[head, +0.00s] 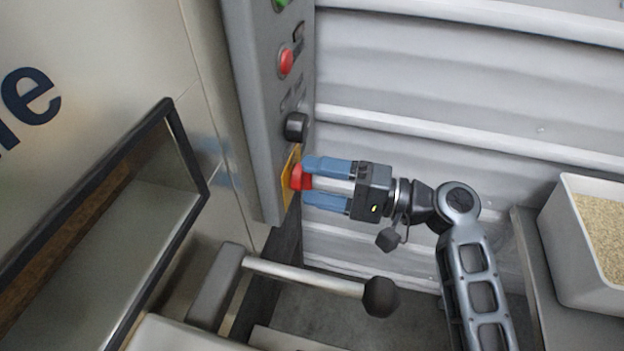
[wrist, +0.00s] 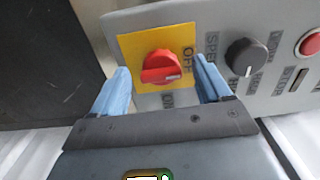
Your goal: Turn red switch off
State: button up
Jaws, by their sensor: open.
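The red switch (head: 299,178) is a rotary knob on a yellow plate, low on the grey control panel (head: 262,120). In the wrist view the red knob (wrist: 161,67) sits on its yellow plate (wrist: 135,48), with "OFF" lettered to its right and "ON" below. A pale mark on the knob points to the lower right, between the two words. My gripper (head: 306,182) is open, its blue fingers around the knob, one above and one below in the head view. In the wrist view the gripper (wrist: 162,82) has a finger on either side, with gaps to the knob.
A black speed knob (head: 296,126) and a red stop button (head: 287,62) are above the switch. A lever with a black ball (head: 381,297) juts out below my gripper. A grey bin of grain (head: 568,260) stands at right. A framed window (head: 150,240) is at left.

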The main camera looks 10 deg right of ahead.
jog(key=v, duration=0.6)
jog(key=shift+s+d, duration=0.1)
dwell(0.3)
